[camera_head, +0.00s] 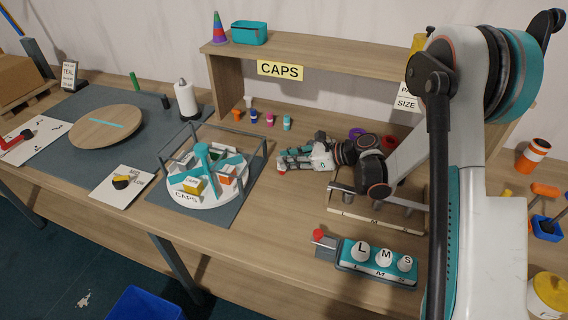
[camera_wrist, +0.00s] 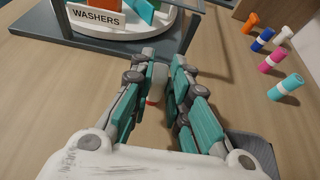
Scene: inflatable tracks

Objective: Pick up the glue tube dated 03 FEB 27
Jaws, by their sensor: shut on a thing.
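My gripper (camera_wrist: 160,78) is shut on a small white thing with a reddish end (camera_wrist: 157,84), mostly hidden between the fingers. In the head view, my gripper (camera_head: 290,160) is low over the table, right of the carousel. I cannot tell whether the held thing is a glue tube, and no date is readable. Several small coloured tubes stand apart to the right in the wrist view: orange (camera_wrist: 251,22), blue (camera_wrist: 262,40), white (camera_wrist: 283,36), pink (camera_wrist: 271,62) and teal (camera_wrist: 285,87). No date is readable on them.
The carousel (camera_head: 208,198) with a CAPS label and a frame stands left of my gripper. A shelf (camera_head: 330,66) with a CAPS sign is behind. A teal L-M-S block (camera_head: 347,255) sits at the front. A wooden turntable (camera_head: 93,133) lies at far left.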

